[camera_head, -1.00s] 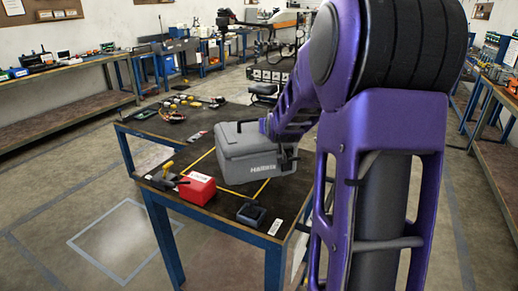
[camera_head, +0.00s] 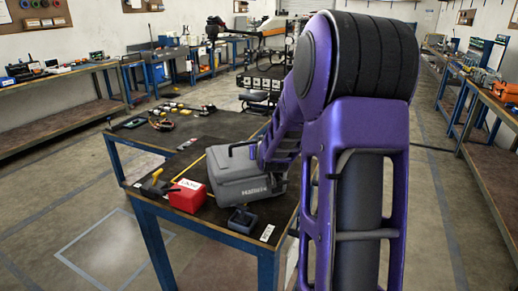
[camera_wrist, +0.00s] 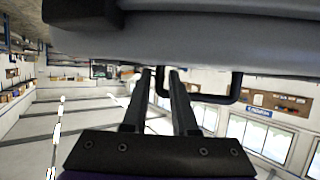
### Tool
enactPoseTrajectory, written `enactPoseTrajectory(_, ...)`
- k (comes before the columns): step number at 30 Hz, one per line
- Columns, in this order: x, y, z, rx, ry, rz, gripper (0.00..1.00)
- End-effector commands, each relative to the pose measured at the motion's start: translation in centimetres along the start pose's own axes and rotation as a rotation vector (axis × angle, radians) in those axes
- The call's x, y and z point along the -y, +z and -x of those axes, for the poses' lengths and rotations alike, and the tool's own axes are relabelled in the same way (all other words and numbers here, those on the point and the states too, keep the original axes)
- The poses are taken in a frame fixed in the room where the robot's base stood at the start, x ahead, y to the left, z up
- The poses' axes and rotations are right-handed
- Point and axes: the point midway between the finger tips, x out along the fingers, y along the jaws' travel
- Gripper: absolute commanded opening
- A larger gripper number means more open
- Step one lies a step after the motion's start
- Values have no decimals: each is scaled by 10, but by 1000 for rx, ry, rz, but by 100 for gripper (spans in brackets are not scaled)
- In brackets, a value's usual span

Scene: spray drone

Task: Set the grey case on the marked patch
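The grey case (camera_head: 243,186) is upright over the front part of the dark table, with a dark handle on its top. In the wrist view its grey side (camera_wrist: 200,45) fills the top of the picture. My gripper (camera_wrist: 160,75) is at the case, its fingers a little apart and a black handle loop (camera_wrist: 238,88) beside them. It seems closed on the handle, but the tips' contact is hard to see. The marked patch is a yellow outline (camera_head: 190,166); only its left side shows, the case hiding the rest. I cannot tell whether the case touches the table.
A red box (camera_head: 187,196) stands left of the case. A small dark blue tray (camera_head: 243,220) lies close in front of it, by the white label (camera_head: 267,233). Small tools lie at the table's (camera_head: 215,124) far left. The table's back is largely clear.

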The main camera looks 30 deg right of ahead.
Motion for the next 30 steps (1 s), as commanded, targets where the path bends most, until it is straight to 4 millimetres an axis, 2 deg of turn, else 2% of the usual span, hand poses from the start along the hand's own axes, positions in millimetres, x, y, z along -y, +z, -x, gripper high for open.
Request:
enactPoseTrajectory(1, 0, 0, 0, 0, 0, 0, 38)
enactPoseTrajectory(2, 0, 0, 0, 0, 0, 0, 43)
enactPoseTrajectory(3, 0, 0, 0, 0, 0, 0, 44)
enactPoseTrajectory(14, 0, -3, 3, 0, 0, 0, 44)
enactPoseTrajectory(17, 0, -3, 14, -1, 0, 0, 44)
enactPoseTrajectory(30, 0, -3, 95, -2, 1, 1, 44)
